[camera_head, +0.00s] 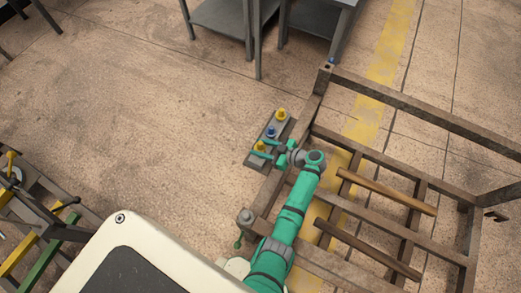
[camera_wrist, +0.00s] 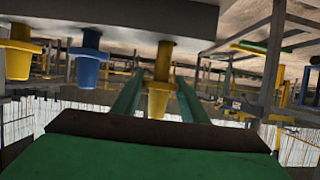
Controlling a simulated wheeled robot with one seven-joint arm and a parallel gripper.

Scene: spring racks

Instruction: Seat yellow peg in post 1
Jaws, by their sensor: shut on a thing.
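The yellow peg (camera_wrist: 160,75) is between the two teal fingers of my gripper (camera_wrist: 158,98) in the wrist view, which looks upside down. My gripper (camera_head: 268,149) is shut on this peg (camera_head: 260,146) at the near end of a grey rack plate (camera_head: 254,161) in the head view. The peg's stem still meets the plate in the wrist view. A blue peg (camera_head: 270,132) and another yellow peg (camera_head: 281,114) stand along the same plate. No label shows which post is post 1.
A rusty metal frame (camera_head: 400,98) lies right of the plate, with a blue-topped corner (camera_head: 331,61) and a grey-topped corner (camera_head: 246,215). Grey tables (camera_head: 222,18) stand at the back. Another rack (camera_head: 40,222) is at lower left. Floor left of the plate is clear.

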